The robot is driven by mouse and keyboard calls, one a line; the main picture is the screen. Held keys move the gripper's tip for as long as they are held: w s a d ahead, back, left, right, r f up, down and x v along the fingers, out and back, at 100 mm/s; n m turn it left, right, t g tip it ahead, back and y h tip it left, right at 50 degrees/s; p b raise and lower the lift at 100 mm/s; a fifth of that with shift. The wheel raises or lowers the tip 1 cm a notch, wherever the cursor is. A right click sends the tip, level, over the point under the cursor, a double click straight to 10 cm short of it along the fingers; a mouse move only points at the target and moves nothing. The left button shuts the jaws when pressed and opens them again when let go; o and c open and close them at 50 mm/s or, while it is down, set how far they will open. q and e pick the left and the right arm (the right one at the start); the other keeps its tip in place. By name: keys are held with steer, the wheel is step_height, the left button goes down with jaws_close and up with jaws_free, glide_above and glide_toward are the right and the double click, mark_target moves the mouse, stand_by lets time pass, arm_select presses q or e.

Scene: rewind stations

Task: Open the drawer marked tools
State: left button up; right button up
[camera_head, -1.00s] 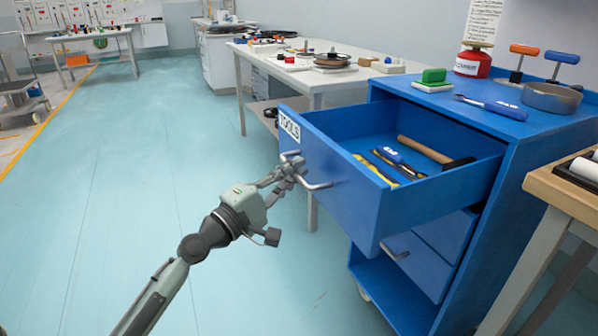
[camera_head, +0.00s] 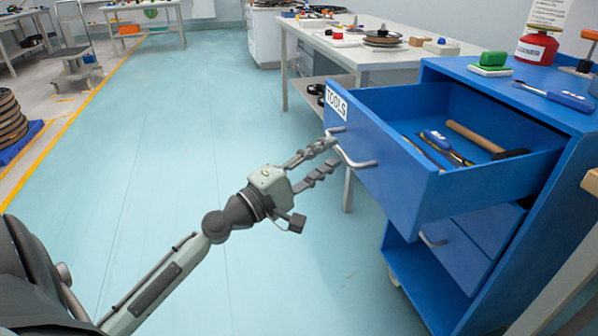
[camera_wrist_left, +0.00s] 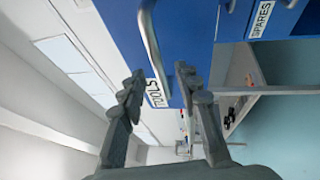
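The blue drawer marked TOOLS (camera_head: 385,155) is pulled well out of the blue cabinet (camera_head: 545,195). A hammer (camera_head: 480,137) and several hand tools lie in it. Its bar handle (camera_head: 357,163) is on the front, below the label. My left gripper (camera_head: 336,153) is in front of the handle, with its fingers spread and nothing held. In the left wrist view, the handle (camera_wrist_left: 151,45) shows between and beyond the spread fingertips (camera_wrist_left: 158,72); whether they touch it I cannot tell. My right gripper is out of view.
A lower drawer handle (camera_head: 432,240) shows beneath. On the cabinet top are a red cleaner can (camera_head: 535,49), a green-topped block (camera_head: 492,62) and a blue-handled tool (camera_head: 570,100). A white table (camera_head: 350,45) stands behind. The floor (camera_head: 150,150) left of the drawer is clear.

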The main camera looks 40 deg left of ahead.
arm_select(q)
steer(key=v, duration=0.8)
steer(key=shift+s, duration=0.3)
steer(key=shift+a, duration=0.1)
steer(key=s+d+f+m+g+p, duration=0.15)
steer(key=d+f+m+g, duration=0.35)
steer(key=f, duration=0.5)
steer(key=s+d+f+m+g+p, duration=0.15)
steer(key=d+f+m+g, duration=0.35)
steer(key=f, duration=0.5)
steer(key=s+a+f+m+g+y, duration=0.2)
steer(key=s+f+m+g+y, duration=0.1)
steer(key=s+f, duration=0.2)
steer(key=s+a+f+m+g+y+p, duration=0.1)
steer(key=s+a+f+m+g+y, duration=0.2)
steer(key=s+f, duration=0.3)
step_height(320, 180, down, 3)
steer(key=shift+a+r+m+y, duration=0.1)
steer(key=shift+a+m+y, duration=0.25)
steer(key=shift+m, duration=0.35)
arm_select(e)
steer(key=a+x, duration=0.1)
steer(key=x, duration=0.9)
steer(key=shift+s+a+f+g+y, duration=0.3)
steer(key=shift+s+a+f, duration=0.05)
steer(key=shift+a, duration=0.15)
